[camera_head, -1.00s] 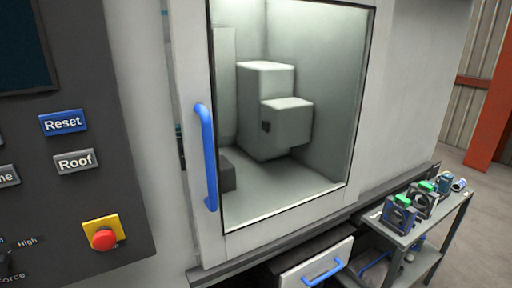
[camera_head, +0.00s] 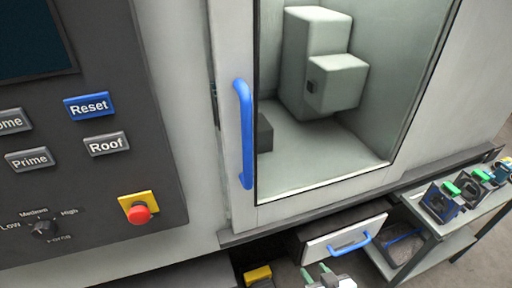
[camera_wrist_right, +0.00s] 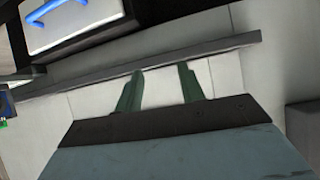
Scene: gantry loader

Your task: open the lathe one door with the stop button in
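The lathe door (camera_head: 232,190) is a pale panel with a large window, and it looks shut. Its vertical blue handle (camera_head: 246,135) is on the door's left side. The red stop button (camera_head: 139,214) sits on a yellow plate on the dark control panel, left of the door; I cannot tell if it is pressed in. My right gripper (camera_head: 318,272) is at the bottom edge of the head view, well below the handle. In the right wrist view its two green fingers (camera_wrist_right: 160,85) are apart with nothing between them. My left gripper is not in view.
A drawer (camera_head: 345,238) with a blue handle sticks out below the door. A grey shelf cart (camera_head: 440,232) holding several parts stands at the right. A yellow and black object (camera_head: 258,275) shows at the bottom edge. The space before the door handle is clear.

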